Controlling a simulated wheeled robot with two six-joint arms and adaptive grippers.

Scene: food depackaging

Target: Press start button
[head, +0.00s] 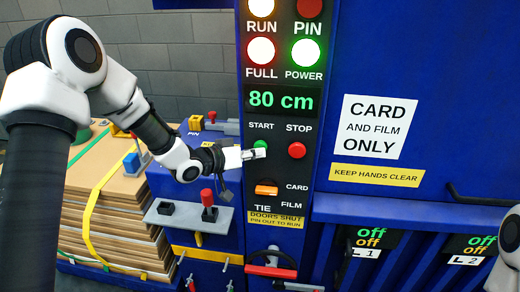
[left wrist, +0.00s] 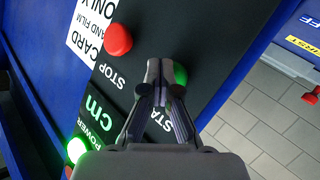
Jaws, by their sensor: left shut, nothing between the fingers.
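The green START button (head: 260,144) is on the black control panel of the blue machine, left of the red STOP button (head: 297,150). My left gripper (head: 257,153) is shut and empty, its tips at the START button's lower edge in the head view. In the left wrist view the closed fingertips (left wrist: 161,66) partly cover the green START button (left wrist: 181,74), which shows just right of them. The red STOP button (left wrist: 118,39) is clear to their left. I cannot tell whether the tips touch the button. My right gripper is out of view.
An orange TIE/FILM switch (head: 266,189) is below START. Lit lamps and a green "80 cm" display (head: 281,99) are above. A red-knobbed lever (head: 208,198) stands on a grey plate left of the panel. Stacked boards (head: 115,225) are at the left.

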